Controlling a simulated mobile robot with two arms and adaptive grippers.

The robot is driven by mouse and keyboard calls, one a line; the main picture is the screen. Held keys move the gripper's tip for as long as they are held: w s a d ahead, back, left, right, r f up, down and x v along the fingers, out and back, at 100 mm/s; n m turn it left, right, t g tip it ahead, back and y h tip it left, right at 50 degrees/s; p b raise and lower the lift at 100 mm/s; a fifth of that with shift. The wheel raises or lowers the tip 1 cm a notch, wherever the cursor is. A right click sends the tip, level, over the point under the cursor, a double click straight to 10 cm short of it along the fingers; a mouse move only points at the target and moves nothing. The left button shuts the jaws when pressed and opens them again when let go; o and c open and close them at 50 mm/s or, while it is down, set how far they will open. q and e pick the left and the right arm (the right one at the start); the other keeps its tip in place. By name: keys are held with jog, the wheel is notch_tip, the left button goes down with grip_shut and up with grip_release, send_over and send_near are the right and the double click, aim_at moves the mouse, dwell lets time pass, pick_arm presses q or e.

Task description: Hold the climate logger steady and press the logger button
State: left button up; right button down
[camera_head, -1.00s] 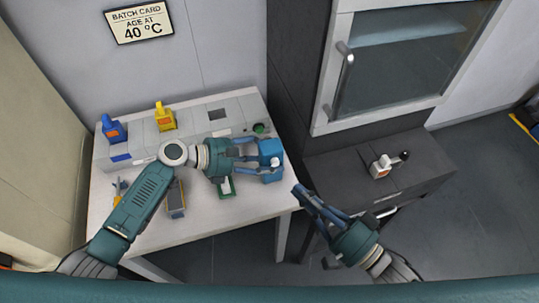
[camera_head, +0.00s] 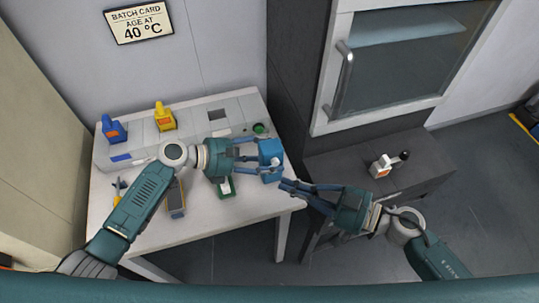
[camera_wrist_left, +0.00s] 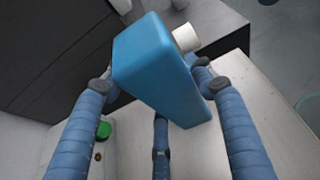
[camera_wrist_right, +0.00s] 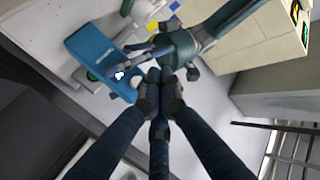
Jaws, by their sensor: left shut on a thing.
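The climate logger, a blue box (camera_head: 270,150), is held at the right end of the white table. My left gripper (camera_head: 259,158) is shut on it, fingers on either side. In the right wrist view the logger (camera_wrist_right: 92,48) lies beyond the joined fingertips (camera_wrist_right: 160,82), with a small gap.
A dark cabinet (camera_head: 430,165) stands right.

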aim_at(263, 161)
jog(key=shift+w+a, duration=0.25)
jog(key=shift+w, duration=0.5)
jog(key=shift+w+a, duration=0.25)
jog(key=shift+w, duration=0.55)
jog(key=shift+w+a, duration=0.25)
jog(key=shift+w, duration=0.5)
jog(key=shift+w+a, duration=0.15)
jog(key=shift+w, duration=0.25)
jog(key=shift+s, duration=0.15)
jog(key=shift+s+d, duration=0.2)
jog(key=shift+s, duration=0.1)
jog(key=s, duration=0.2)
jog(key=s+d, duration=0.1)
jog(key=s, duration=0.2)
jog(key=shift+s+d, duration=0.35)
jog(key=shift+d, duration=0.05)
